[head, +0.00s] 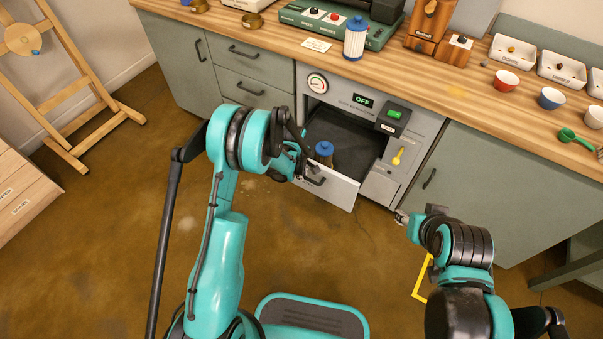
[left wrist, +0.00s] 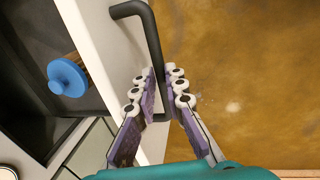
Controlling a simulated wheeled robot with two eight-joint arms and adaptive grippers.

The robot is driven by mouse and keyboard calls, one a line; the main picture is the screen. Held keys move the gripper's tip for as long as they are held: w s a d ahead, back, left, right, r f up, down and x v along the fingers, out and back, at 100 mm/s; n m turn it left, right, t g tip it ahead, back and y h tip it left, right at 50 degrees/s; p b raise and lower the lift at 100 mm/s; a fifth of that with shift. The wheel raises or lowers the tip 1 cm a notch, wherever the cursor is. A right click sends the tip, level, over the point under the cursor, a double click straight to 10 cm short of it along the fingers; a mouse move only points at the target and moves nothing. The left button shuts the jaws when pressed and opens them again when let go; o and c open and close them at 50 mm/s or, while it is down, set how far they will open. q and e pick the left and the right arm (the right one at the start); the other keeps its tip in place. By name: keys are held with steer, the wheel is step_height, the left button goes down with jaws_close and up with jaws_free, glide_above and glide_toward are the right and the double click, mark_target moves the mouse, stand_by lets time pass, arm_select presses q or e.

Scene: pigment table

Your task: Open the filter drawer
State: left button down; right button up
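The filter drawer (head: 340,192) is pulled out of the grey cabinet unit, and its inside shows. A used-looking filter with a blue cap (head: 324,149) stands in it; the blue cap also shows in the left wrist view (left wrist: 68,77). The drawer's dark handle (left wrist: 150,38) is on its white front. My left gripper (head: 308,172) is at this handle. In the left wrist view its fingers (left wrist: 163,78) lie on both sides of the bar, closed on it. My right gripper (head: 403,217) is low, right of the drawer, touching nothing visible; its fingers are too small to read.
A clean blue-capped filter (head: 355,38) stands on the wooden counter (head: 400,75) above. The unit has a display reading OFF (head: 362,101), a green-lit switch box (head: 393,115) and a yellow key-like knob (head: 398,156). The floor before the drawer is clear; an easel (head: 60,80) stands left.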

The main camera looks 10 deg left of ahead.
arm_select(q)
steer(key=c, duration=1.6)
jaws_free()
steer(key=r, duration=0.4)
steer(key=s+r, duration=0.1)
steer(key=r, duration=0.3)
steer(key=s+r, duration=0.1)
steer(key=r, duration=0.2)
steer(key=shift+a+r, duration=0.4)
steer(key=s+a+r+m+t, duration=0.2)
steer(key=s+r+m, duration=0.5)
steer(key=s+r, duration=0.6)
steer(key=s+r+m+t, duration=0.1)
steer(key=s+m, duration=0.1)
steer(key=s, duration=0.1)
steer(key=s+a+r+m+t, duration=0.1)
steer(key=s+r+m, duration=0.1)
steer(key=s, duration=0.2)
steer(key=s+a+r+m+t, duration=0.1)
steer(key=s+m, duration=0.2)
steer(key=s, duration=0.1)
steer(key=shift+s+r+y, duration=0.15)
steer(key=shift+s+y, duration=0.1)
steer(key=shift+y, duration=0.15)
